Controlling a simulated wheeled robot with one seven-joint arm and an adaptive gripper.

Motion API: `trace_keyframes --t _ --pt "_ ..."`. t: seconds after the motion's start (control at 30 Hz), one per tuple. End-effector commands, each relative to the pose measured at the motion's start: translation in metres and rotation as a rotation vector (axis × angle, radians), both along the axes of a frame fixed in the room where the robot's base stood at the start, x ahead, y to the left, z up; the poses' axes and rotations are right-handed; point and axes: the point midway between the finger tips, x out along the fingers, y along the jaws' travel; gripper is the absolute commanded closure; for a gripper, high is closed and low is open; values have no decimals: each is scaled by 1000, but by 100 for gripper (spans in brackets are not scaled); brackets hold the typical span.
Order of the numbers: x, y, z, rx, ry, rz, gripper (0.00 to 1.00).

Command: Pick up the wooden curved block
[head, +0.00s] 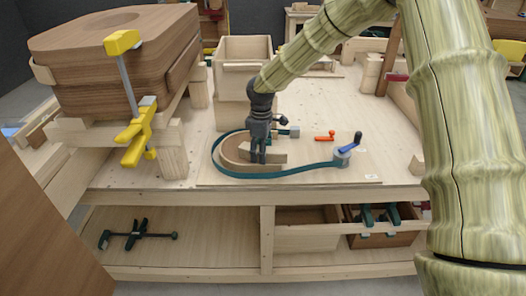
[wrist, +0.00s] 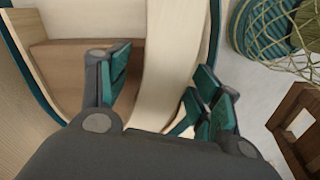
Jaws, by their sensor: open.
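The wooden curved block (head: 230,151) lies on the workbench board inside a loop of teal band (head: 216,158). It has a pale top and a browner side. My gripper (head: 258,158) points down over the right part of the block and hides some of it. In the wrist view, a pale strip of the block (wrist: 168,60) runs between the open, teal-padded fingers (wrist: 155,100), one on each side. A brown wood face (wrist: 65,75) lies left of the strip. Contact between fingers and wood cannot be told.
A blue-handled clamp (head: 345,152) sits at the band's right end, with an orange tool (head: 325,136) behind it. Wooden bins (head: 242,85) stand behind my gripper. A large brown form with yellow clamps (head: 120,50) stands left. The board's right side (head: 385,160) is clear.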

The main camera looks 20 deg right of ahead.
Motion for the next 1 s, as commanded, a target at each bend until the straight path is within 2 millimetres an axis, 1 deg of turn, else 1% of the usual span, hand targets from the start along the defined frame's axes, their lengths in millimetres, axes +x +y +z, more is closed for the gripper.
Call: trace_keyframes --t 0.13,0.33,0.47,0.5,0.57,0.6,0.63,1.0 --pt "0 0 -4 -1 -1 1 36" --pt "0 0 -5 -1 -1 1 36" --pt "0 0 -4 -1 -1 1 59" --pt "0 0 -4 -1 -1 1 67" --pt "0 0 -4 -1 -1 1 78" --pt "0 0 -4 -1 -1 1 85" --pt "0 0 -4 -1 -1 1 90" --pt "1 0 -1 0 -2 0 90"
